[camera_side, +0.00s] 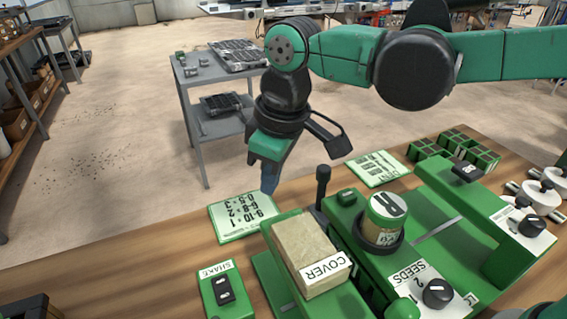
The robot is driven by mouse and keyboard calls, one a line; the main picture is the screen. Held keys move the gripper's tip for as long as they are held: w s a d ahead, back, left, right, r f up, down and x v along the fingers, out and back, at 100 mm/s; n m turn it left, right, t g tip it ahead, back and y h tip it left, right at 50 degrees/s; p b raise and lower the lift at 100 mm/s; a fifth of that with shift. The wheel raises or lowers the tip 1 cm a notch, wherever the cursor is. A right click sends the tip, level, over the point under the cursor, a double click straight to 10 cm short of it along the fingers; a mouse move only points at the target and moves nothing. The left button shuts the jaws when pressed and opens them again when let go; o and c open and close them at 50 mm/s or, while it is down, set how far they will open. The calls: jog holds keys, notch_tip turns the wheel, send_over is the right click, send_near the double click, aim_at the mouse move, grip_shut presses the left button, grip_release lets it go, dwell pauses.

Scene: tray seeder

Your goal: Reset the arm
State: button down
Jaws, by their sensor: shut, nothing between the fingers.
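My gripper (269,178) hangs from my green and black arm near the picture's middle, pointing down. Its fingers are shut with nothing between them. The fingertips are above or beside the far edge of the wooden table, just behind a green-edged card (240,214) with printed numbers. I cannot tell the exact height of the tips over the table.
Close by stand a black lever (322,188), a COVER box (305,250), a labelled jar (383,222) and a SEEDS panel (420,285) with a knob. A SHAKE switch box (224,290) is at front left. Green trays (455,145) lie at right. A grey cart (200,100) stands behind.

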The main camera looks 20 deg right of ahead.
jog(key=d+m+t, duration=0.1)
jog(key=d, duration=0.3)
jog(key=s+d+r+m+t, duration=0.1)
jog(key=d+m, duration=0.1)
jog(key=d, duration=0.2)
jog(key=d+m, duration=0.1)
jog(key=d, duration=0.3)
jog(key=shift+s+d+r+t, duration=0.2)
jog(key=shift+s+r+t, duration=0.1)
jog(key=shift+t, duration=0.1)
jog(key=s+d+f+m+t, duration=0.1)
jog(key=s+d+m, duration=0.1)
jog(key=d, duration=0.2)
jog(key=s+d+f+m+t+h, duration=0.1)
jog(key=s+d+m, duration=0.1)
jog(key=d, duration=0.2)
jog(key=shift+d+f+m+t, duration=0.25)
jog(key=shift+f+m+t, duration=0.05)
jog(key=shift+t, duration=0.1)
